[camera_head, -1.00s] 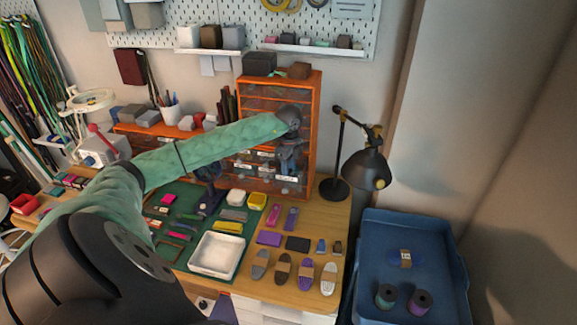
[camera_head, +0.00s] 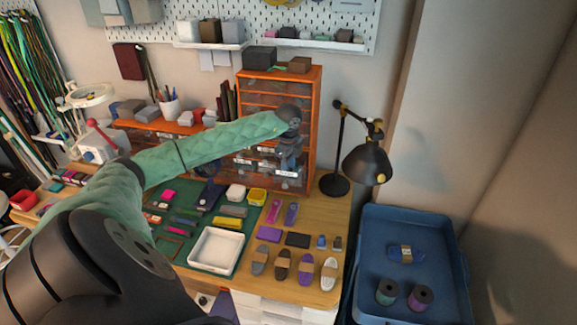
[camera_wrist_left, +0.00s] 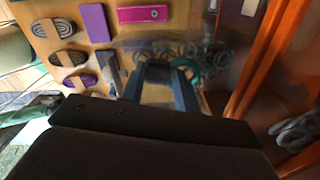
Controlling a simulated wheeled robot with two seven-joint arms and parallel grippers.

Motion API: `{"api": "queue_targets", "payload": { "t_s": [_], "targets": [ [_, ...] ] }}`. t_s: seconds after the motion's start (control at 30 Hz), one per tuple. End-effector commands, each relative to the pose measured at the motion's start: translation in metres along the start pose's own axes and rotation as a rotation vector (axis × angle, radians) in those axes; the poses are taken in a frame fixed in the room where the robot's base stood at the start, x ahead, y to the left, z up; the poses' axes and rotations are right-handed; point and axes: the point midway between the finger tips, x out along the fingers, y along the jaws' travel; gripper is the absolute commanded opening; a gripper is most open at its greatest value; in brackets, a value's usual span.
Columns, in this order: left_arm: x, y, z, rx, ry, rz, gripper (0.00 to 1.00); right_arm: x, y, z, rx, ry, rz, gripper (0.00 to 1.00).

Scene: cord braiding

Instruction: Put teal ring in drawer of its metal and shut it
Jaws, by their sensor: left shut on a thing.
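The teal ring (camera_wrist_left: 187,67) shows in the left wrist view just right of my left fingertips, partly hidden by a finger. It appears to lie among grey rings (camera_wrist_left: 212,60) in a clear drawer (camera_wrist_left: 225,42) of the orange cabinet (camera_head: 313,130). My left gripper (camera_wrist_left: 160,74) points down at this drawer and is shut on a dark piece between its fingers, which looks like the drawer's pull. In the head view my left gripper (camera_head: 289,163) is at the cabinet's front, hiding part of the drawers. My right gripper is in no view.
Pads, slabs and a white tray (camera_head: 238,252) lie on the table before the cabinet. A black lamp (camera_head: 368,165) stands right of the cabinet. A blue bin (camera_head: 455,225) with spools is farther right. The wood at the cabinet's foot is partly clear.

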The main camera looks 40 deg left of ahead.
Motion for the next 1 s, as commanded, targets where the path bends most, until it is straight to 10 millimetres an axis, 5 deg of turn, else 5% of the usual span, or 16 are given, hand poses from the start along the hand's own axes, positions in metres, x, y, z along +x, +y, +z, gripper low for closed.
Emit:
{"api": "queue_targets", "payload": {
  "t_s": [0.4,0.43,0.57,1.0],
  "targets": [
    [0.0030,0.0000,0.0001,0.000,0.000,0.000,0.15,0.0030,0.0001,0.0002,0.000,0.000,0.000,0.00],
    [0.0030,0.0000,0.0001,0.000,0.000,0.000,0.33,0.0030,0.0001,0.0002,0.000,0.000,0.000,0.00],
    [0.0029,-0.0001,0.0001,0.000,0.000,0.000,0.57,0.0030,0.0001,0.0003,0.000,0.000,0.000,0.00],
    [0.0037,0.0005,-0.0003,0.001,0.000,0.002,0.57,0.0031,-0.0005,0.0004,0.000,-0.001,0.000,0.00]
  ]
}}
